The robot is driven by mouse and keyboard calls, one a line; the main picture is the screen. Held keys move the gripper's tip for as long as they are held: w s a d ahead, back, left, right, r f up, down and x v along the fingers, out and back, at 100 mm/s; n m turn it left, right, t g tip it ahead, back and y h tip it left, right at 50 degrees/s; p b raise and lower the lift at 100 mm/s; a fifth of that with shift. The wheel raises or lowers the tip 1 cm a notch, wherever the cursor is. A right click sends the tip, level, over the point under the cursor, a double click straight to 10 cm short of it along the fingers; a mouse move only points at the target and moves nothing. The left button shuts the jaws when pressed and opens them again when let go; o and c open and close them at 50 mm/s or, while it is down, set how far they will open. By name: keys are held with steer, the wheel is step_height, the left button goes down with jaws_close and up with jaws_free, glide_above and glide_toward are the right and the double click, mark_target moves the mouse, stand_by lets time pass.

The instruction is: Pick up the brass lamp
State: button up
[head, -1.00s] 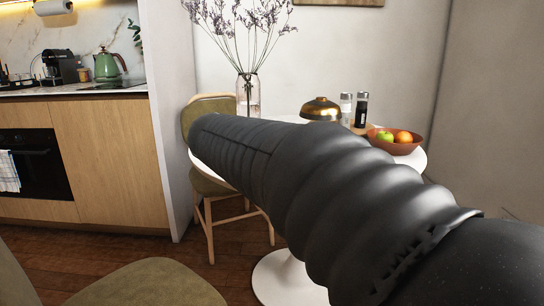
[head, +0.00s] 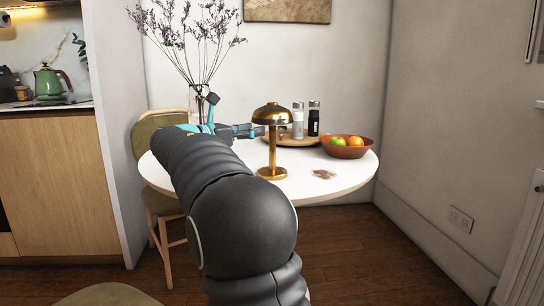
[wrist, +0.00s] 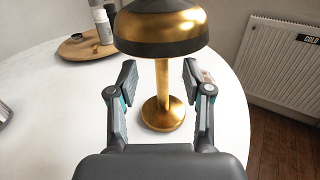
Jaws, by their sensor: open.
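The brass lamp (head: 272,140) stands upright on the white round table (head: 325,189), with a domed shade, a thin stem and a round base. In the wrist view the lamp (wrist: 162,85) is straight ahead, its stem between the two fingers but beyond their tips. My gripper (wrist: 160,75) is open and empty, one finger on each side of the stem in the picture. In the head view my gripper (head: 250,131) is just left of the lamp, below shade height. Part of the gripper is hidden behind my arm.
A round wooden tray (head: 300,139) with a white and a black shaker stands behind the lamp. A bowl of fruit (head: 346,150) is to the right. A glass vase (head: 197,103) with dried flowers stands at the back left. A brownish flat item (head: 324,174) lies in front.

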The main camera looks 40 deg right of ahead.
mark_target(272, 127)
steer(key=shift+d+f+b, duration=0.15)
steer(key=shift+d+b, duration=0.3)
steer(key=shift+d, duration=3.35)
jaws_close()
